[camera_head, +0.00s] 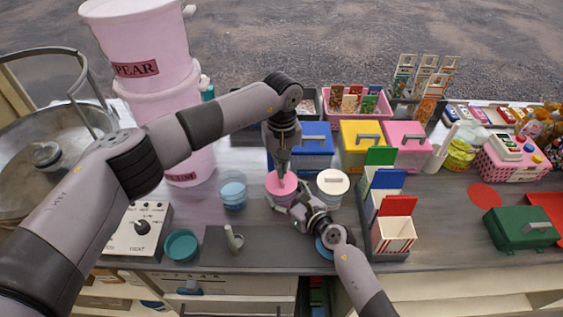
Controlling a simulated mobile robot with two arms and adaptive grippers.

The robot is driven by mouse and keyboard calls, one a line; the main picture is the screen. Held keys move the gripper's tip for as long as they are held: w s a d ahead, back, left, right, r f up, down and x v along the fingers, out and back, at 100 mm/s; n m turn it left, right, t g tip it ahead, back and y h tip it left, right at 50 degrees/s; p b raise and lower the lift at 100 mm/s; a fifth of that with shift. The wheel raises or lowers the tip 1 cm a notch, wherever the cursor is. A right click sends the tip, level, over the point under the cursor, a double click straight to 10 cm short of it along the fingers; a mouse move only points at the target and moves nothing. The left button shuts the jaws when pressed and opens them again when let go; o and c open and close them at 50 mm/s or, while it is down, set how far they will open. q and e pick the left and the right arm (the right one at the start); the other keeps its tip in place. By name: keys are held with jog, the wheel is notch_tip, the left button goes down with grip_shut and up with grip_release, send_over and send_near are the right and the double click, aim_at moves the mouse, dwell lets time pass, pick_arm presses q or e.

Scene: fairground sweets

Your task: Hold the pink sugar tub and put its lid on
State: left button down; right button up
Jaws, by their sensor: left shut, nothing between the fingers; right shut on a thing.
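The pink sugar tub (272,187) stands on the grey counter near the middle, with a round pink top. I cannot tell whether that top is its lid or the sugar inside. My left gripper (281,177) points straight down over the middle of the pink top, shut and empty, its tips touching or just above it. My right gripper (287,208) comes in from the front right and is shut on the tub's near side. Its fingers hide the lower front of the tub.
A white-lidded tub (332,183) stands close on the right, a clear tub with blue contents (232,190) on the left. A striped box (393,234) is right of my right arm. Large pink buckets (145,50) stand at the left. A teal bowl (181,245) lies in front.

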pick_arm(q)
jog(key=shift+f, duration=0.95)
jog(key=shift+r, duration=2.8)
jog(key=shift+r, duration=0.15)
pick_arm(e)
jog(key=o, duration=1.1)
